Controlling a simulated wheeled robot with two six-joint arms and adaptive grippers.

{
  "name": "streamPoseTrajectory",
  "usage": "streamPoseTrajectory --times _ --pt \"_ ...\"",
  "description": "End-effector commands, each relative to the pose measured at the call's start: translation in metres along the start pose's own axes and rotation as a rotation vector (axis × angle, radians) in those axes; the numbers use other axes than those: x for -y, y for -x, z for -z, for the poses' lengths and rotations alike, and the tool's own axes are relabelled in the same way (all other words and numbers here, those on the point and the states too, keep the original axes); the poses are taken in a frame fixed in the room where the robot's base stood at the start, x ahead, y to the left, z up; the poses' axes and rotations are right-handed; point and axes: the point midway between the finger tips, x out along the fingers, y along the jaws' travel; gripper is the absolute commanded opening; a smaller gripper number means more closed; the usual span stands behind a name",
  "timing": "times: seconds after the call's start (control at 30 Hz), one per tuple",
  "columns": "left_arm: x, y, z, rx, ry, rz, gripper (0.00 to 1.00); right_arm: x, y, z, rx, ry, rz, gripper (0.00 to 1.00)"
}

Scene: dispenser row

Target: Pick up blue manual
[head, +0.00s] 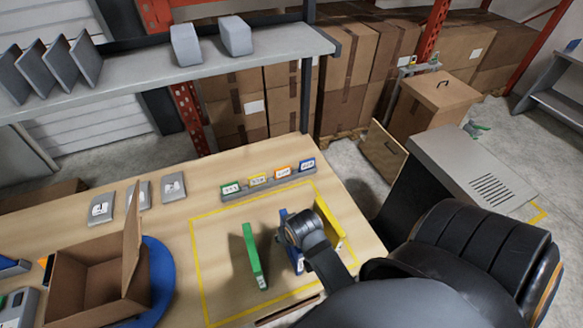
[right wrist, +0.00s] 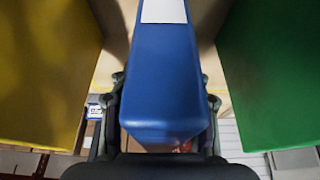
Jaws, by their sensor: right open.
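The blue manual (head: 298,264) stands on the table between a green manual (head: 253,258) and a yellow manual (head: 328,222). My right gripper and wrist (head: 303,232) hide much of it in the head view. In the right wrist view the blue manual (right wrist: 165,75) fills the middle, with the yellow manual (right wrist: 45,70) at left and the green manual (right wrist: 275,70) at right. My right gripper (right wrist: 162,95) is open, with one finger on each side of the blue manual. Narrow gaps seem to show beside it. My left gripper is not in view.
A yellow taped outline (head: 197,262) surrounds the manuals. A grey rack with coloured labels (head: 268,187) lies behind them. An open cardboard box (head: 90,285) stands at left on a blue disc (head: 158,270). A grey shelf (head: 180,75) runs above the table's back.

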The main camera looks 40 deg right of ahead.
Motion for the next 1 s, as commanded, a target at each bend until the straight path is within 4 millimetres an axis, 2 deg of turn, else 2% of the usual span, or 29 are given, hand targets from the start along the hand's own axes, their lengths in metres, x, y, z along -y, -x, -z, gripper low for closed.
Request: streamPoseTrajectory --times 0.1,0.13,0.47,0.87,1.0 --pt "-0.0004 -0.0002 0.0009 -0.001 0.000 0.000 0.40 0.0000 -0.0002 -0.0001 0.000 0.000 0.000 0.47" --pt "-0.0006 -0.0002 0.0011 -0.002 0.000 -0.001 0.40 0.0000 -0.0002 -0.0001 0.000 0.000 0.000 0.44" --pt "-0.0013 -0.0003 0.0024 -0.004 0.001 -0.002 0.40 0.0000 -0.0001 0.0000 0.000 0.000 0.000 0.00" --pt "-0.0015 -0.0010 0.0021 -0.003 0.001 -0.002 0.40 0.0001 0.0001 0.0006 -0.002 0.000 0.000 0.00" --pt "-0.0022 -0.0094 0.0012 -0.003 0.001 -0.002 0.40 0.0004 0.0009 0.0016 -0.004 -0.001 0.001 0.00"
